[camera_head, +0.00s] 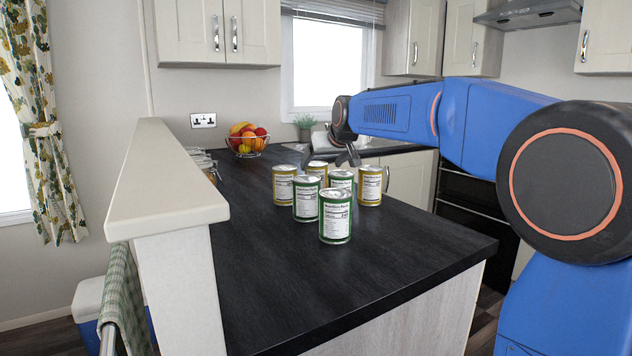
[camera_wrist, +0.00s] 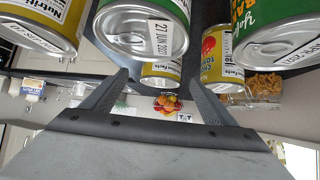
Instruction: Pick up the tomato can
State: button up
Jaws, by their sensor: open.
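Several cans with green or yellow labels stand upright in a cluster on the dark counter in the head view. A front green can (camera_head: 335,222), a left yellow can (camera_head: 284,188) and a right yellow can (camera_head: 369,187) are among them. I cannot tell which is the tomato can; a yellow can (camera_wrist: 213,58) in the wrist view has a red patch on its label. My gripper (camera_head: 347,158) is open and empty, above the back of the cluster. In the upside-down wrist view, a smaller yellow can (camera_wrist: 160,74) appears between the fingertips, with a green can (camera_wrist: 145,28) above it.
A fruit bowl (camera_head: 248,145) and jars (camera_head: 203,163) stand farther back along the counter (camera_head: 270,280). A raised cream ledge (camera_head: 165,180) borders its left side. The counter front is clear. A potted plant (camera_head: 304,123) stands by the window.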

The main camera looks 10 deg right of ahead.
aim_at(316, 171)
jog(key=shift+x, duration=3.6)
jog(key=shift+s+a+f, duration=0.1)
jog(key=shift+s+a, duration=0.05)
jog(key=shift+c, duration=0.6)
jog(key=c, duration=1.4)
